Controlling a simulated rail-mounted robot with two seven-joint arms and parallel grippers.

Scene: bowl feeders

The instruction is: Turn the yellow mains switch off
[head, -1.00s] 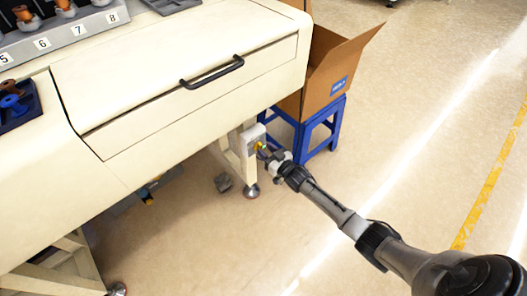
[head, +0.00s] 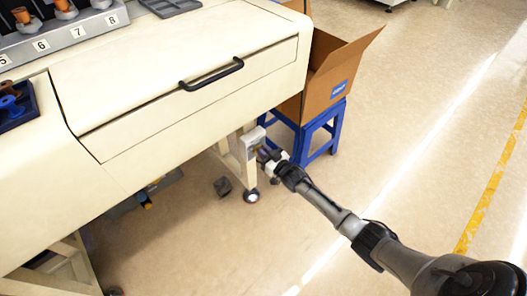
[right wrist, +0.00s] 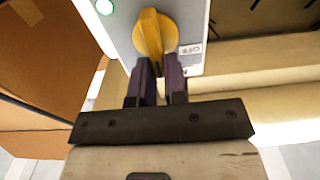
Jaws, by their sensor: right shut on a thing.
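The yellow mains switch (right wrist: 154,30) is a rotary knob on a light grey box (right wrist: 195,22), seen close up in the right wrist view. Its grip stands nearly upright in that picture, tilted slightly. My right gripper (right wrist: 157,66) is shut on the knob's lower end, with one dark finger on each side. In the head view the box (head: 250,139) sits on the bench leg below the drawer. My right gripper (head: 263,154) meets its face there and hides the knob. My left gripper is in neither view.
A cardboard box (head: 335,90) on a blue stool (head: 325,130) stands just behind the switch. The cream bench with its drawer handle (head: 212,75) overhangs from the left. The floor to the right is clear.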

